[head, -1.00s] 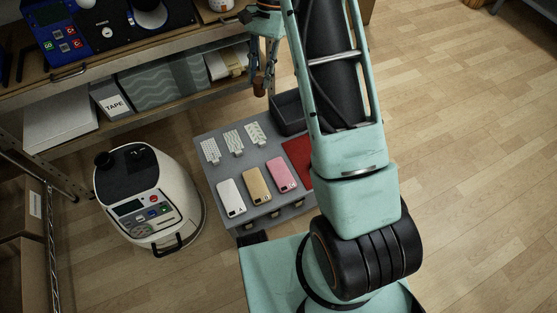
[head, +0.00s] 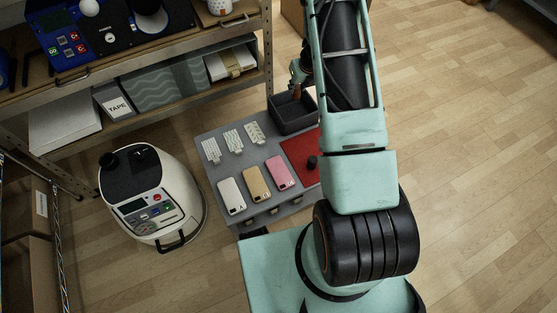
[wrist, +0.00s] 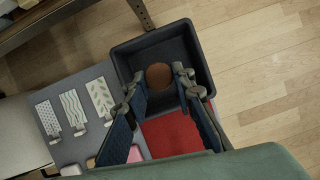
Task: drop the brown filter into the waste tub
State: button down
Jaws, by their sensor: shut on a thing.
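The brown filter (wrist: 159,76) shows as a round brown disc between the fingertips of my gripper (wrist: 160,80) in the wrist view. My gripper is shut on it. The waste tub (wrist: 196,48) is an open dark rectangular tub, and the filter appears over its opening. In the head view my gripper (head: 297,74) is above the tub (head: 292,127), with the small brown filter (head: 296,93) below the fingers. The arm covers part of the tub's right side there.
A grey board (head: 215,172) holds white patterned pieces (head: 233,140) and three phone-like items (head: 256,184). A red mat (head: 296,150) with a small black cylinder (head: 312,162) lies in front of the tub. A shelf (head: 268,50) stands left of my gripper. A white machine (head: 180,200) stands on the floor.

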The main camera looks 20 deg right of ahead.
jog(key=shift+s+d+f+m, duration=0.2)
jog(key=shift+d+f+m, duration=0.2)
jog(key=shift+m, duration=0.1)
notch_tip(320, 180, down, 6)
jog(key=b, duration=0.6)
jog(key=shift+r, duration=0.15)
jog(key=c, duration=1.5)
grip_release()
jog(key=shift+c, duration=0.2)
jog(key=shift+r, duration=0.15)
jog(key=v, duration=1.1)
jog(key=shift+s+r, duration=0.15)
jog(key=shift+r, duration=0.25)
jog(key=shift+a, duration=0.2)
